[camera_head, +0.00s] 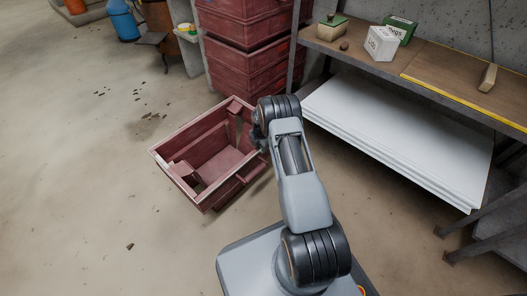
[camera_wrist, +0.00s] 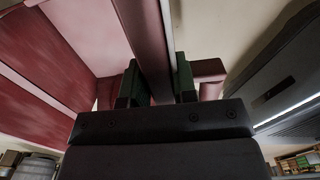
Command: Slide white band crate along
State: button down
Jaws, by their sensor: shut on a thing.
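The red crate (camera_head: 226,190) with a pale band along its rim sits on the concrete floor, left of my arm. It is open at the top, and its inside looks mostly empty, with block-like shapes at the inner ends. My gripper (camera_head: 261,137) is at the crate's right side, largely hidden behind my wrist. In the wrist view my gripper (camera_wrist: 160,82) has its two green-padded fingers on either side of the crate's wall (camera_wrist: 148,40) and is shut on it. The crate's reddish inside fills the left of that view.
A stack of red crates (camera_head: 245,55) stands behind. A workbench (camera_head: 440,77) with a white box (camera_head: 381,43), a green box (camera_head: 400,28) and white sheets (camera_head: 400,130) beneath is at right. A blue bottle (camera_head: 122,20) stands far left.

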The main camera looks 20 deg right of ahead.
jog(key=w+a+b, duration=0.3)
jog(key=w+a, duration=0.1)
jog(key=w, duration=0.6)
jog(key=shift+w+a+r+b, duration=0.15)
jog(key=shift+w+a+b, duration=0.05)
jog(key=shift+w+b, duration=0.2)
dwell(0.7)
jog(key=shift+w, duration=0.1)
dwell(0.4)
